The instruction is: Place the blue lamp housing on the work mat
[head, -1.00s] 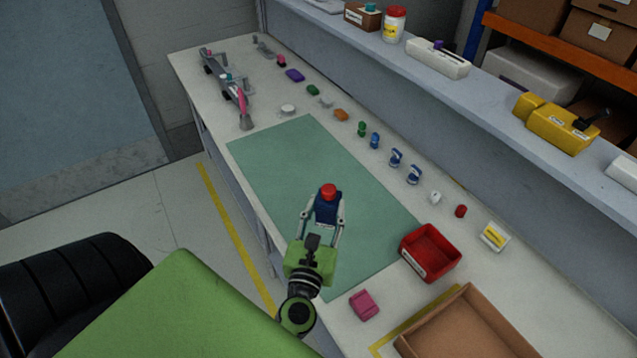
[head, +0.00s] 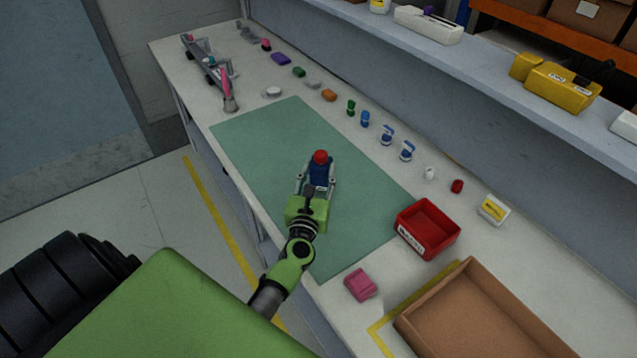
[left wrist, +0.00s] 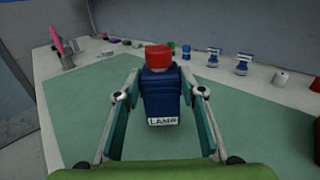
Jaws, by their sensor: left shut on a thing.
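The blue lamp housing (head: 319,173) has a red top (head: 320,157) and stands upright between the fingers of my left gripper (head: 317,182). In the left wrist view the housing (left wrist: 160,95) shows a white label reading "LAMP", with a finger on each side. My left gripper is shut on it. The housing is over the middle of the green work mat (head: 265,150). I cannot tell whether its base touches the mat, as the gripper hides it. My right gripper is not in view.
A red bin (head: 427,229), a pink block (head: 361,285) and a brown tray (head: 480,325) lie right of the mat. Several small parts line the bench behind it, including an orange piece (head: 328,95). A grey fixture (head: 205,62) stands at the far left. The mat around the housing is clear.

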